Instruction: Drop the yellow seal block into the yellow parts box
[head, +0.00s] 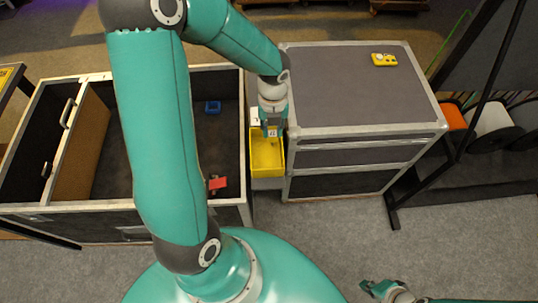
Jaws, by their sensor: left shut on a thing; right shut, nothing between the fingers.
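The yellow parts box (267,160) is an open bin fixed between the dark open crate and the grey cabinet. My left gripper (271,131) hangs fingers-down above the back part of this box. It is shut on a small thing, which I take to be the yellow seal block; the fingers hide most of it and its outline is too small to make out. My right gripper (372,288) is shut and empty, low over the floor at the bottom right, well away from the box.
The grey cabinet (340,90) stands right of the box, with a yellow device (384,60) on top. The dark crate (222,140) at left holds a blue block (213,107) and a red piece (217,183). Cable spools (490,118) and a black stand are at right.

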